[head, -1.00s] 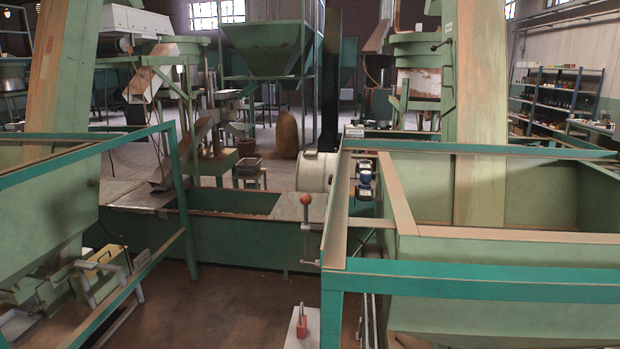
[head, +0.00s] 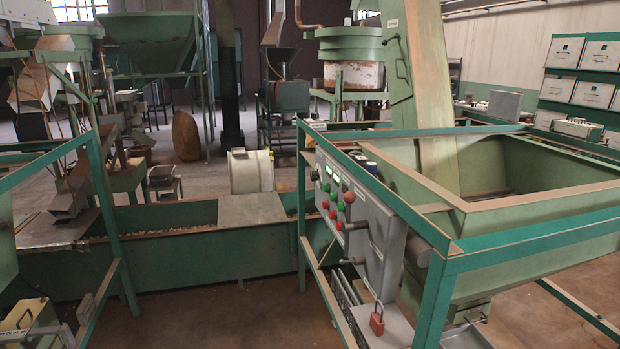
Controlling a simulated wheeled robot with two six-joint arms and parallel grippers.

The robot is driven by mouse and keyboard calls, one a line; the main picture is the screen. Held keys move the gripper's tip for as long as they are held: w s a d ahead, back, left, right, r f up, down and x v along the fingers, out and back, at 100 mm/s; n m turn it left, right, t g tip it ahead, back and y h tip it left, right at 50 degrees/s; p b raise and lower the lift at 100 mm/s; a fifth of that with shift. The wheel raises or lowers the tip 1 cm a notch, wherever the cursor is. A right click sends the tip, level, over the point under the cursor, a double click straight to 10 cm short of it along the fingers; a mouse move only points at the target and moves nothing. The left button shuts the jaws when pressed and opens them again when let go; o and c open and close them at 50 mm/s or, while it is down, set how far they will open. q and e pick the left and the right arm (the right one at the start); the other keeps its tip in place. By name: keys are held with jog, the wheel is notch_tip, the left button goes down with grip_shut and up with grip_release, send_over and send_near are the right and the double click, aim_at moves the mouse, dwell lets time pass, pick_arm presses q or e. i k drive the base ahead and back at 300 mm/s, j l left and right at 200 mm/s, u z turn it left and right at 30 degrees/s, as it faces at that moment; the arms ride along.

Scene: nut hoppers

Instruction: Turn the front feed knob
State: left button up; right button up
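A grey control panel (head: 334,200) is fixed to the left side of the green-framed hopper (head: 540,205) at right. It carries small lit displays, several green and red buttons, and a lever with a red ball (head: 349,197). A dark handle (head: 356,226) sticks out from the grey box beside the panel. A small dark round part (head: 371,168) sits at the panel's top edge. Small dark knobs show on the panel, but I cannot tell which is the front feed knob. Neither of my grippers is in view.
A long green trough (head: 200,255) with a pale drum (head: 250,171) crosses behind. Another green frame (head: 105,200) stands at left. Brown floor (head: 225,318) between the frames is clear.

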aim_at(314, 174)
jog(key=z, duration=0.65)
jog(key=i+j+z, duration=0.4)
jog(key=j, duration=0.2)
jog(key=i+j+z, duration=0.25)
jog(key=j+z, duration=0.2)
jog(key=j, duration=0.25)
jog(key=i+j+z, duration=0.2)
jog(key=j, duration=0.2)
jog(key=k, duration=0.05)
